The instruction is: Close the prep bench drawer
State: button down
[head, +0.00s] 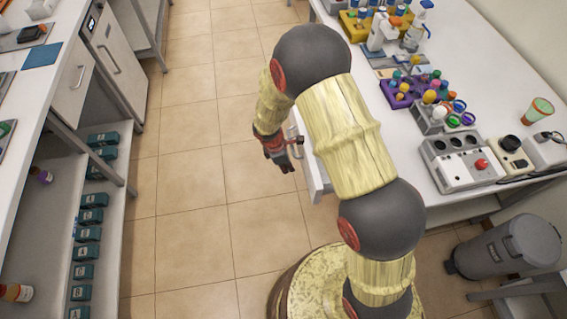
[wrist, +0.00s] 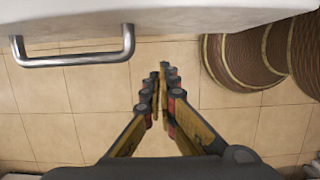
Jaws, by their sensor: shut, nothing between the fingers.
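The prep bench (head: 400,150) is the white-topped bench on the right in the head view. A white drawer front (head: 311,178) stands out from its near side, mostly hidden behind my arm, so how far it is open is hard to tell. In the wrist view a white panel (wrist: 200,12) fills the top, with a metal bar handle (wrist: 75,60) at its left. My gripper (head: 284,163) is at the drawer's aisle side. Its fingers (wrist: 162,72) are shut and empty, to the right of the handle and apart from it.
Bottle racks (head: 405,90) and a grey instrument (head: 462,160) stand on the bench. A grey bin (head: 510,245) is at lower right. A left counter (head: 45,60) has a shelf of teal boxes (head: 88,215). The tiled aisle (head: 190,190) between them is clear.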

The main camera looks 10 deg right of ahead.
jog(key=shift+d+r+b, duration=0.15)
jog(key=shift+d+b, duration=0.05)
jog(key=shift+d, duration=0.7)
jog(key=shift+d+r+b, duration=0.1)
jog(key=shift+d+b, duration=0.05)
jog(key=shift+d, duration=0.7)
jog(key=d+p, duration=0.6)
jog(key=d, duration=1.8)
jog(key=shift+d, duration=0.2)
